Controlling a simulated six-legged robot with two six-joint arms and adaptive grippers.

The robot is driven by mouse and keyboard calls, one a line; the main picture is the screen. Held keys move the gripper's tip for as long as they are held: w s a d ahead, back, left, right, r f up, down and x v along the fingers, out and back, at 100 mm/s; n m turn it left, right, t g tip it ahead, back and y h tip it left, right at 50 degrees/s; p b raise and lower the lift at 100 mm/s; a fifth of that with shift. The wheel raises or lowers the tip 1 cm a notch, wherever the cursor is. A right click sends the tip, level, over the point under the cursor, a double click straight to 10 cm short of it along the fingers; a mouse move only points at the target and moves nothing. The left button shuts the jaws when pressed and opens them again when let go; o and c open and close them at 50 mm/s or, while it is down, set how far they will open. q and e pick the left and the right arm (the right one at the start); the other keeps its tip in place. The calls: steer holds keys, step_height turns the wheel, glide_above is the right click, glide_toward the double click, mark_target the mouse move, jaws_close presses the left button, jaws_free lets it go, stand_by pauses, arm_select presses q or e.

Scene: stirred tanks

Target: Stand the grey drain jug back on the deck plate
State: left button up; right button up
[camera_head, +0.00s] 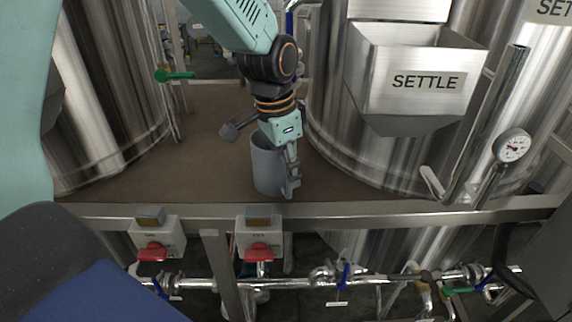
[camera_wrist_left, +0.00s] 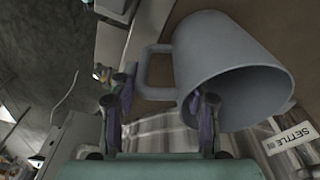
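The grey drain jug (camera_head: 267,172) is upright at the deck plate (camera_head: 215,150), near its front edge; I cannot tell whether its base is fully down. My left gripper (camera_head: 291,185) is at the jug's right side, pointing down, and covers the handle. In the left wrist view the jug (camera_wrist_left: 225,55) shows its open mouth and its handle. The handle lies between the two fingertips of the left gripper (camera_wrist_left: 160,98), which are apart with gaps visible. One finger overlaps the jug's rim. My right gripper is not in view.
A steel tank with a SETTLE hopper (camera_head: 415,85) stands right of the jug, another tank (camera_head: 105,90) at left. A metal rail (camera_head: 340,212) runs along the deck's front, with two red-handled switch boxes (camera_head: 259,238) below. Deck left of the jug is clear.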

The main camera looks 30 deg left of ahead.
arm_select(q)
steer(key=o, duration=0.3)
steer(key=shift+o, duration=0.3)
steer(key=shift+w+f, duration=0.1)
steer(key=shift+w, duration=0.1)
step_height(320, 180, up, 12)
steer(key=s+a, duration=0.1)
steer(key=shift+s+r+p, duration=0.2)
steer(key=shift+s+p, duration=0.05)
steer(key=shift+p, duration=0.1)
steer(key=shift+o, duration=0.3)
steer(key=shift+w, duration=0.1)
